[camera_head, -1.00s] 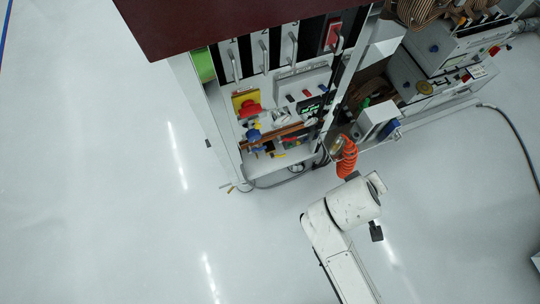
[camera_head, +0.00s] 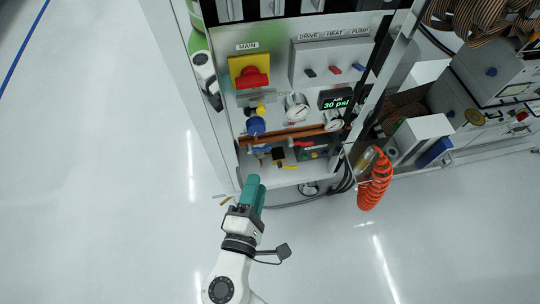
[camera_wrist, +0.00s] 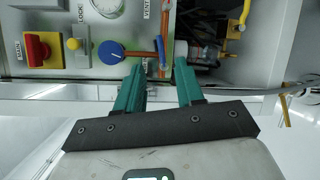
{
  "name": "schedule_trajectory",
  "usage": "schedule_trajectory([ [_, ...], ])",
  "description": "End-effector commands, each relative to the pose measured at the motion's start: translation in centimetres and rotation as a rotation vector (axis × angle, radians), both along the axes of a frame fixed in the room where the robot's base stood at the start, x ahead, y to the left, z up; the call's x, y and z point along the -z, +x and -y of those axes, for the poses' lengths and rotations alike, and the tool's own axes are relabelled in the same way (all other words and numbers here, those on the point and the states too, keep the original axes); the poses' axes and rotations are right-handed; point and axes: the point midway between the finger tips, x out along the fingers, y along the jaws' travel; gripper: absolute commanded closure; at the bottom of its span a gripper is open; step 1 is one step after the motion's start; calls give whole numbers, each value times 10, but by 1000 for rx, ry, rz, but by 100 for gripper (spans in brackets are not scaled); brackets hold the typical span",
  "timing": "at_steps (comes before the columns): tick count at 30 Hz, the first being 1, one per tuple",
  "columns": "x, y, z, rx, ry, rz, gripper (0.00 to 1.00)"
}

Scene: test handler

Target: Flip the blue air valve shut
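Two blue parts show on the cabinet panel. One is a round blue knob (camera_head: 255,126), also in the wrist view (camera_wrist: 110,52). The other is a small blue lever (camera_head: 262,150) by the copper pipes, seen in the wrist view as a blue handle (camera_wrist: 161,52) beside a pipe. I cannot tell from its small size how far it is turned. My gripper (camera_head: 252,190) has teal fingers and is in front of and below the panel. In the wrist view my gripper (camera_wrist: 158,76) is open and empty, its fingers apart with the blue handle beyond the gap.
A red lever (camera_head: 302,144) and a yellow lever (camera_head: 290,167) are nearby. An orange coiled hose (camera_head: 375,182) hangs right. Floor at left is clear.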

Motion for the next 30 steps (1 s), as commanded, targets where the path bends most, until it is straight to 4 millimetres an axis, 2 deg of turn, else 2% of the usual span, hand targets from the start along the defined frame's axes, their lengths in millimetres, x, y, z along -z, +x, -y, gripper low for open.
schedule_trajectory([
  [12, 8, 68, 11, 7, 3, 0, 63],
  [18, 9, 93, 16, 7, 3, -1, 63],
  [23, 9, 102, 17, 6, 3, -2, 63],
  [30, 8, 103, 17, 6, 3, -2, 63],
])
